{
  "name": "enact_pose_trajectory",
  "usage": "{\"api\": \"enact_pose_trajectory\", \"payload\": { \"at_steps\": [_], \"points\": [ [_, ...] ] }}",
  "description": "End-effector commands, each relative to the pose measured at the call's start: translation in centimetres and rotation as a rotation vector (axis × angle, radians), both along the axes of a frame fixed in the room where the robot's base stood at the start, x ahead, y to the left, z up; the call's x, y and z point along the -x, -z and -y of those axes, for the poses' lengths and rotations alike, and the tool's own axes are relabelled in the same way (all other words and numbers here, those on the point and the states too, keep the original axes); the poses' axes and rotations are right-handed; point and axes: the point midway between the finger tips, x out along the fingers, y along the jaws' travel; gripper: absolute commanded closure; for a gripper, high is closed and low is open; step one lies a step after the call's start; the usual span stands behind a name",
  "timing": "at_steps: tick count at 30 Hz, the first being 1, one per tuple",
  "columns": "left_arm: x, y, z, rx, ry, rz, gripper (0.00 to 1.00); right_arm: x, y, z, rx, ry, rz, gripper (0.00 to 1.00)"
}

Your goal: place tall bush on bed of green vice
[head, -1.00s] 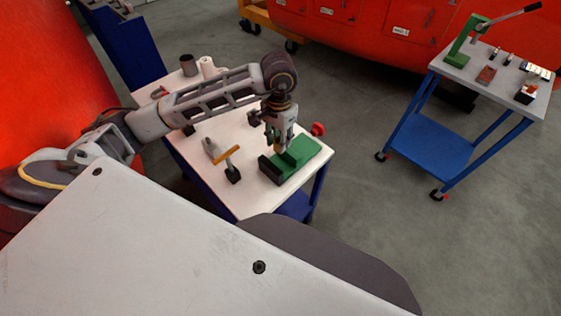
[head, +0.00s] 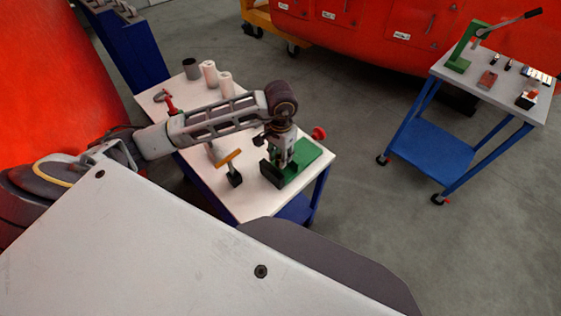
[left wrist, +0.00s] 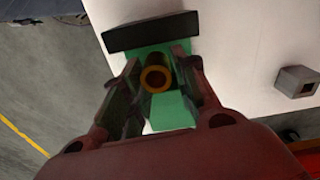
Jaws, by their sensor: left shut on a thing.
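The green vice (head: 308,158) stands near the right front end of the white table, with a dark jaw at its left and a red knob at the far right. My left gripper (head: 282,160) points down over the vice bed. In the left wrist view, my left gripper (left wrist: 156,90) is shut on the tall bush (left wrist: 156,78), a brass-coloured ring seen end-on. The green vice (left wrist: 172,110) lies beneath it, with its dark jaw at the top. The bush is hidden in the head view. I cannot tell whether it touches the bed. My right gripper is not in view.
A tool with an orange bar (head: 229,159) stands just left of the vice. White cylinders (head: 225,84), a grey cylinder (head: 191,68) and a red-handled item (head: 170,104) are at the table's back. A blue cart (head: 432,148) stands apart at right, with clear floor between.

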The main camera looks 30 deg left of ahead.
Motion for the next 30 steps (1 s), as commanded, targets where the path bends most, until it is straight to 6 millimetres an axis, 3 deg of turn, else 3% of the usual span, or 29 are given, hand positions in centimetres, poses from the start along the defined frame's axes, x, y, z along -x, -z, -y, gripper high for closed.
{"api": "enact_pose_trajectory", "payload": {
  "at_steps": [14,30],
  "points": [
    [0.1,3.5,0.0,0.000,0.000,-0.002,1.00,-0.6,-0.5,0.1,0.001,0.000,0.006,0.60],
    [0.0,3.9,0.0,0.000,0.000,0.000,1.00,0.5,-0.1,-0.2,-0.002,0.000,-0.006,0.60]
  ]
}}
